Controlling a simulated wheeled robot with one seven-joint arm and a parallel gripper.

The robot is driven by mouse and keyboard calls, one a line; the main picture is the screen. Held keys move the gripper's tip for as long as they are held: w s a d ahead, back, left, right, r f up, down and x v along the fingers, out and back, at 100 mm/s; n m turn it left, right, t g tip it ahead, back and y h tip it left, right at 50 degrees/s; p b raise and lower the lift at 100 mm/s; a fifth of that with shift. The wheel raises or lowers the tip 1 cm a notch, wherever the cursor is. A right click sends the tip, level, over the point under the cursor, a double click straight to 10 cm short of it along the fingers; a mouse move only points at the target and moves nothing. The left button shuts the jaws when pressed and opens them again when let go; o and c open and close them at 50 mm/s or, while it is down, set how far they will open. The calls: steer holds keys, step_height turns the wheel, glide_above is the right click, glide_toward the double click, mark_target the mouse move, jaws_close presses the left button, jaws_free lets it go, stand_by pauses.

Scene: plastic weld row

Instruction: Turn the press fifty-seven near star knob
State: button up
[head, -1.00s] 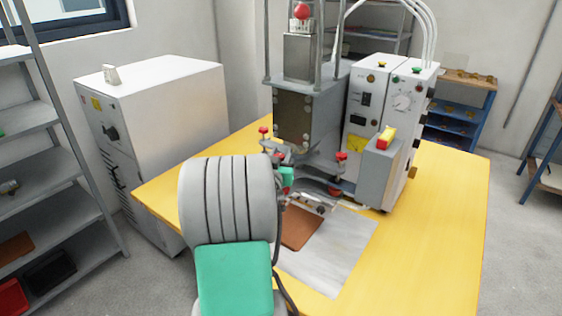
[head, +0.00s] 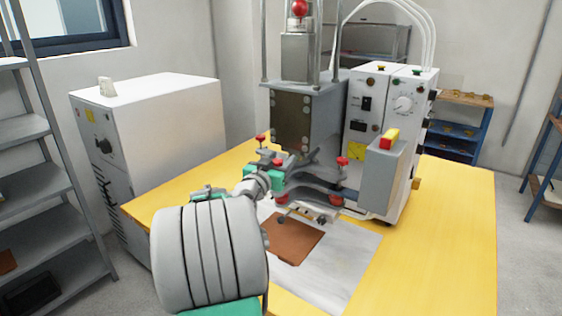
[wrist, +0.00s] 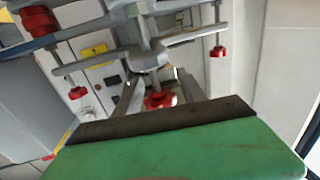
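The press fifty-seven (head: 310,112) stands on the yellow table, with a grey clamp frame low at its front. Red star knobs sit on this frame, one at its left end (head: 261,138) and one at its right (head: 343,161). My gripper (head: 270,181), with green parts, is at the near left side of the frame. In the wrist view, a red knob (wrist: 159,98) shows between my two open grey fingers (wrist: 157,88), framed by them. Contact with it cannot be told. Other red knobs (wrist: 77,92) hang from the frame in that view, which looks upside down.
A control box (head: 388,130) with a grey side box (head: 382,178) stands right of the press. A brown plate (head: 292,238) lies on a pale sheet before it. A white cabinet (head: 160,125) is at left. The yellow table's right side (head: 450,230) is clear.

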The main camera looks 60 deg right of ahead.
steer(key=shift+o, duration=0.3)
steer(key=a+b, duration=0.1)
steer(key=a, duration=0.6)
steer(key=shift+s+a, duration=0.15)
steer(key=shift+a, duration=0.25)
